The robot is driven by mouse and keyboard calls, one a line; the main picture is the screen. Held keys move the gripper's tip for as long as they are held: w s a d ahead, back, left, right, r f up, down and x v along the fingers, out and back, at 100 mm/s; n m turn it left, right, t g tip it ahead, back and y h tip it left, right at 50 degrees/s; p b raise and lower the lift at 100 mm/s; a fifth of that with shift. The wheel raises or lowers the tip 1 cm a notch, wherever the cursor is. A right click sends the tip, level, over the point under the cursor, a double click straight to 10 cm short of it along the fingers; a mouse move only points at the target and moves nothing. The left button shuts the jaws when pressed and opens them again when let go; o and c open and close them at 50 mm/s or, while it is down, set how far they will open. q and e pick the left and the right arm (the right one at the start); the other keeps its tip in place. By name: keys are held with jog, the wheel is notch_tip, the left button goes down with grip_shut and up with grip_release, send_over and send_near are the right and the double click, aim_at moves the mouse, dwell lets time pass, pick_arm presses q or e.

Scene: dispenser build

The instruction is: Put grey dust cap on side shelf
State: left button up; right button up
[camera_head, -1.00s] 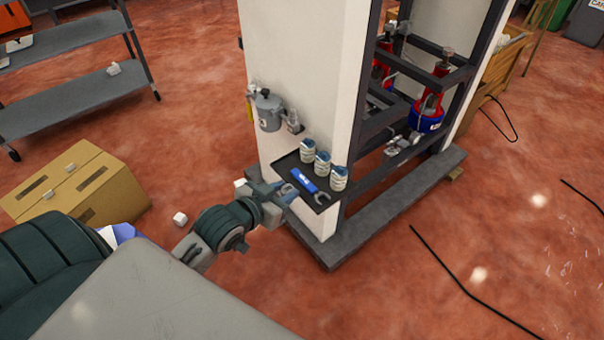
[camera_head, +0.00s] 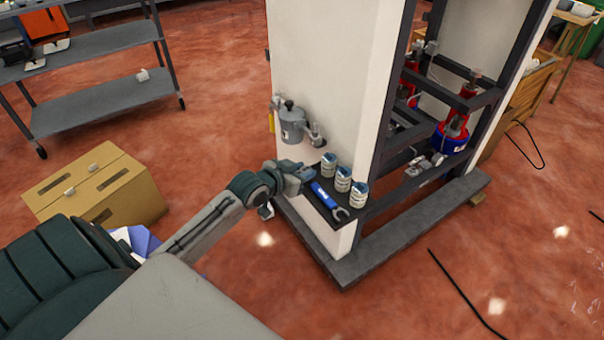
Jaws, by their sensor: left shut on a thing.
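The side shelf (camera_head: 321,208) is a small dark tray on the white cabinet's side. A blue-handled wrench (camera_head: 326,198) lies on it, and three ribbed cans (camera_head: 343,180) stand in a row along its back edge. My right gripper is not in view.
A grey canister (camera_head: 291,122) with a fitting (camera_head: 315,134) beside it is on the cabinet wall (camera_head: 325,65) just above my gripper. The dark frame holds red and blue equipment (camera_head: 452,135). A cardboard box (camera_head: 100,188) and grey trolley (camera_head: 100,105) stand left.

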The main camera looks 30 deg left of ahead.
pick_arm(q)
jog(key=shift+f, duration=0.3)
jog(key=o, duration=0.9)
jog(key=shift+r, duration=0.1)
jog(key=p+v, duration=0.4)
jog(key=v, duration=0.8)
jog(key=s+d+f+g, duration=0.2)
jog(key=s+d, duration=0.2)
jog(key=s, duration=0.2)
jog(key=s+d+f+g+y, duration=0.1)
jog(key=s+d+f+g, duration=0.2)
jog(key=s, duration=0.3)
jog(key=s+d+f+g, duration=0.3)
jog(key=s+d, duration=0.2)
jog(key=s, duration=0.2)
jog(key=shift+n+y, duration=0.3)
jog(key=shift+y, duration=0.1)
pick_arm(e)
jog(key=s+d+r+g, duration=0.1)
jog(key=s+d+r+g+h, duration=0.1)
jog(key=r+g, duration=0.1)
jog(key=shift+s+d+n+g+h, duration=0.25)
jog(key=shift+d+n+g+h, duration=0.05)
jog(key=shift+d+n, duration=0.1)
